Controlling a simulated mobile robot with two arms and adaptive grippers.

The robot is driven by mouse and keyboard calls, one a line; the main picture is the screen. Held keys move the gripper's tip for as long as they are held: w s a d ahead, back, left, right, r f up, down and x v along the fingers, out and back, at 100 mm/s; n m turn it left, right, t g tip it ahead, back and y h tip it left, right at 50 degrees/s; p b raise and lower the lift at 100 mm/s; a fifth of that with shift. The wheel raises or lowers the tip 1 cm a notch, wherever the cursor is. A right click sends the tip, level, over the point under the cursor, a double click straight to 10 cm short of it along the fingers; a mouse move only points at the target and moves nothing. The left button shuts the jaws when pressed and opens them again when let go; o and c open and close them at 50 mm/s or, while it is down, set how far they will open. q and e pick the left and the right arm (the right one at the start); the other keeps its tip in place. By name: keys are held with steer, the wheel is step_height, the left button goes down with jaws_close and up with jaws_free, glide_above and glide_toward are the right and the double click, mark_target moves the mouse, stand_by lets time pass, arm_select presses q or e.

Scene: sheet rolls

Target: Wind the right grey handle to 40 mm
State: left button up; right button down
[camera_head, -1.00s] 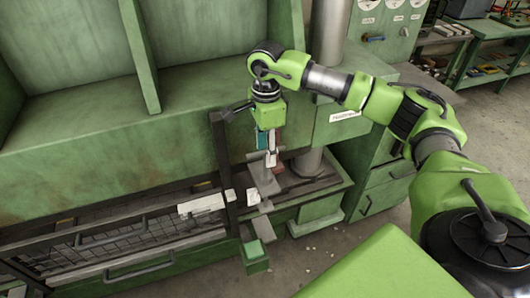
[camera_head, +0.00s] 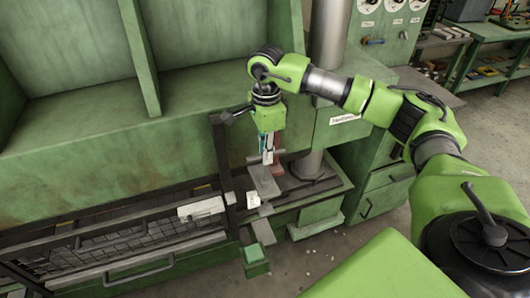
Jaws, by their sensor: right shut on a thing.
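My right arm reaches in from the right, and its gripper (camera_head: 268,152) points down at the front of the green sheet-roll machine. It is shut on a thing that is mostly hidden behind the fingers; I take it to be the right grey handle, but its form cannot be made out. A grey plate-like part (camera_head: 263,182) shows just below the fingertips. My left gripper is not in view.
A dark upright bar (camera_head: 223,165) stands close left of the gripper. A mesh guard (camera_head: 130,240) runs along the lower left. A grey column (camera_head: 330,45) and a drawer cabinet (camera_head: 385,180) stand to the right. The floor (camera_head: 480,150) beyond is open.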

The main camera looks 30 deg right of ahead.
steer(key=m, duration=0.4)
steer(key=shift+m, duration=0.3)
steer(key=m, duration=0.5)
steer(key=shift+p, duration=0.3)
steer(key=m, duration=0.4)
steer(key=shift+m, duration=0.3)
steer(key=m+p, duration=0.1)
steer(key=m, duration=0.3)
steer(key=shift+m, duration=0.4)
steer(key=c, duration=1.7)
jaws_free()
step_height(320, 180, up, 10)
steer(key=p, duration=0.6)
steer(key=shift+p, duration=0.4)
